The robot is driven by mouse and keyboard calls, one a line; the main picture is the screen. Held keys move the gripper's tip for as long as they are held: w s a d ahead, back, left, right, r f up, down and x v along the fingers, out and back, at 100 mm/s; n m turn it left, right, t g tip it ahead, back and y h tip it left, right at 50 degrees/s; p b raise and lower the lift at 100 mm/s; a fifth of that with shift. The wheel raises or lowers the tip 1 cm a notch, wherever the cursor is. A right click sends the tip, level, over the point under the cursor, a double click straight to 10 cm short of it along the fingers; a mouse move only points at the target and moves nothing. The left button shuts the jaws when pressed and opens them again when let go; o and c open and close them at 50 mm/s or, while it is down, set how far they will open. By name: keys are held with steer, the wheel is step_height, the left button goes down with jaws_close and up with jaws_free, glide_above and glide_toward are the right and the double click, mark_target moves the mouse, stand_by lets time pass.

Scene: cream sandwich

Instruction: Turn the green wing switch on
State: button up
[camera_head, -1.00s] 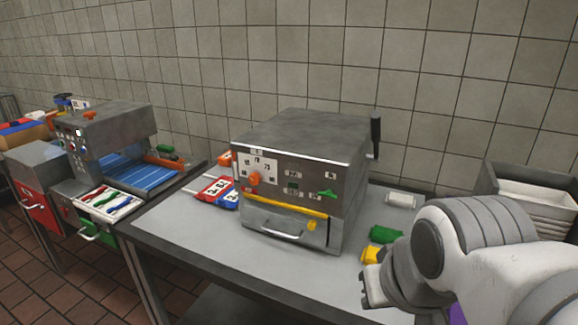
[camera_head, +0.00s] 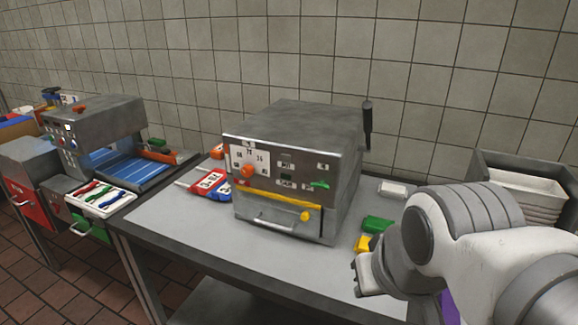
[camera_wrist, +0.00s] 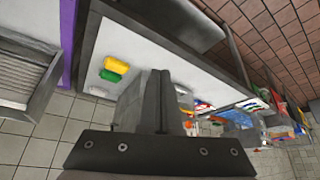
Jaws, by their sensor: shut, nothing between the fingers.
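The green wing switch (camera_head: 319,185) is on the right part of the front panel of a grey metal machine (camera_head: 300,140), lying roughly level. My gripper (camera_head: 357,279) is low at the right of the table, in front and to the right of the machine, apart from the switch. In the wrist view my gripper (camera_wrist: 158,95) shows its dark fingers together, with nothing between them. The wrist view is strongly tilted, and I cannot make out the switch in it.
An orange knob (camera_head: 247,171) and a yellow bar share the machine's front. A green block (camera_head: 377,224), a yellow block (camera_head: 363,243) and a white block (camera_head: 392,189) lie right of the machine. A black lever (camera_head: 367,124) stands at its right side. The table front is clear.

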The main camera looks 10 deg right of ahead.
steer(key=shift+o, duration=1.1)
steer(key=shift+w, duration=0.1)
steer(key=o, duration=1.2)
steer(key=w+a+y, duration=0.1)
steer(key=w+a, duration=0.1)
steer(key=w, duration=0.1)
steer(key=w+a+f+t+y, duration=0.1)
steer(key=w+a, duration=0.2)
steer(key=w, duration=0.1)
steer(key=w+a+f+m+y, duration=0.1)
steer(key=w+a, duration=0.2)
steer(key=w, duration=0.1)
steer(key=shift+w+a+f+t, duration=0.1)
steer(key=shift+a+f+t, duration=0.1)
steer(key=shift+t, duration=0.2)
steer(key=w+a+f, duration=0.1)
steer(key=w, duration=0.1)
steer(key=w+a+f+m+t, duration=0.1)
steer(key=w, duration=0.1)
steer(key=w+a+f+m, duration=0.1)
steer(key=w, duration=0.1)
steer(key=shift+w+f+t, duration=0.35)
steer(key=shift+f+t, duration=0.05)
steer(key=m+t+h, duration=0.3)
steer(key=t+h, duration=0.4)
steer(key=h, duration=0.5)
glide_toward(319, 187)
steer(key=x, duration=0.9)
steer(key=shift+p, duration=0.35)
steer(key=c, duration=1.3)
